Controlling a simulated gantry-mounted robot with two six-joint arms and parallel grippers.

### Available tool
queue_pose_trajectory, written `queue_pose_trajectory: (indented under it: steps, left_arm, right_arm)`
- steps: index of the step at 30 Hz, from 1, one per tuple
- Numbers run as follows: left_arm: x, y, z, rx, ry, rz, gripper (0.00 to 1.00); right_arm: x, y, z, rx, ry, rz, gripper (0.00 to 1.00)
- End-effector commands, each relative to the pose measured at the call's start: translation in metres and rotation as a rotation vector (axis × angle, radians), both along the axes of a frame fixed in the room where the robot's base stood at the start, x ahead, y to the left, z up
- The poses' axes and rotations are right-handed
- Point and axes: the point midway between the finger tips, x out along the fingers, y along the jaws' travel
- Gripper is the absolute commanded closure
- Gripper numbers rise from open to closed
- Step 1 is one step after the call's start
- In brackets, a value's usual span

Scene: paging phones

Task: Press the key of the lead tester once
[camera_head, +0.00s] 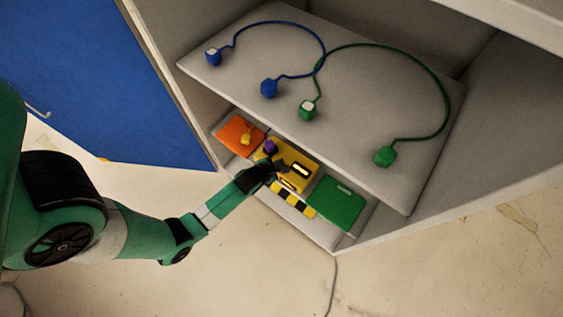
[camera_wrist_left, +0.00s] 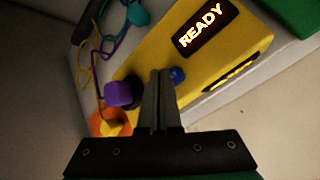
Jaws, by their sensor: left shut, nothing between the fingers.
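The lead tester is a yellow box (camera_head: 297,162) on the lower shelf of the cabinet. In the left wrist view the yellow box (camera_wrist_left: 216,68) has a dark display with lit letters READY (camera_wrist_left: 200,28). A round blue key (camera_wrist_left: 177,75) sits on it, right beside my fingertips and partly hidden by them. My left gripper (camera_head: 277,163) reaches in over the tester from the left. In the left wrist view the left gripper (camera_wrist_left: 159,73) is shut and empty; I cannot tell whether it touches the box. My right gripper is not in view.
A purple plug (camera_wrist_left: 118,93) is close left of my fingers. An orange box (camera_head: 233,134) with a yellow plug (camera_head: 246,139) and a green box (camera_head: 334,206) flank the tester. Blue (camera_head: 317,40) and green (camera_head: 440,85) leads lie on the shelf above.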

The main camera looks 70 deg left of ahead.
Motion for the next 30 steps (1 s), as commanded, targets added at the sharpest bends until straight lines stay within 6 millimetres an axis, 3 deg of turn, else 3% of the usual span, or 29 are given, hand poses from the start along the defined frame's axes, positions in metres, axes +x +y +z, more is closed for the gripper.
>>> queue_pose_trajectory:
  steps: [30]
  left_arm:
    - [-0.0002,-0.0001,-0.0072,0.0,0.001,0.001,1.0]
  right_arm:
    - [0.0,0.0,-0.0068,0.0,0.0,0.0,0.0]
